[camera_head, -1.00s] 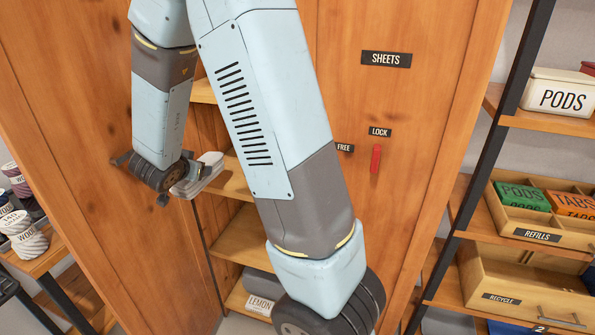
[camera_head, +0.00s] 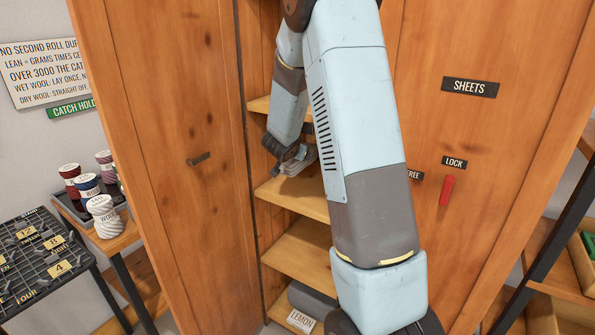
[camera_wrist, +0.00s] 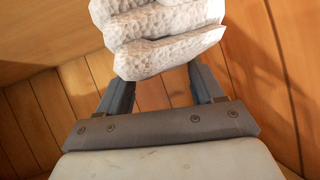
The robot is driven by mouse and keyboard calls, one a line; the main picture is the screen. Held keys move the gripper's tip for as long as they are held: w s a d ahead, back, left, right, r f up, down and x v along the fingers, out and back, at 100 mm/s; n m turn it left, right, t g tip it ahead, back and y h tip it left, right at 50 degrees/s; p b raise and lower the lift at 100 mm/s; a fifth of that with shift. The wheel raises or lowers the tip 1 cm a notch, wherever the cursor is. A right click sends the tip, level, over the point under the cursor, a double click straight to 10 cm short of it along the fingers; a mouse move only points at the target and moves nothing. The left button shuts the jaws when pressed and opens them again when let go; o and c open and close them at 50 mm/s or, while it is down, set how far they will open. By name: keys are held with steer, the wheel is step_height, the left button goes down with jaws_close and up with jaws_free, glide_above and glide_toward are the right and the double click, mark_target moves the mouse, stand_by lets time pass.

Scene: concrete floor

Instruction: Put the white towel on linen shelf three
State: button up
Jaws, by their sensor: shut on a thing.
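The white towel (camera_wrist: 165,40) is a folded, textured stack in the wrist view, held between the two dark fingers of my gripper (camera_wrist: 163,80). Other shelves show above (camera_head: 259,104) and below (camera_head: 298,249). I see no shelf numbers.
A wooden door (camera_head: 185,130) stands left, and a panel marked SHEETS (camera_head: 470,88) with a red lock handle (camera_head: 446,191) stands right. Wool spools (camera_head: 103,215) stand on a side table.

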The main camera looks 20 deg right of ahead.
mark_target(297, 169)
steer(key=f, duration=0.6)
steer(key=shift+a+f, duration=0.2)
steer(key=shift+f, duration=0.05)
steer(key=shift+d+f, duration=0.15)
steer(key=shift+f, duration=0.05)
steer(key=o, duration=1.5)
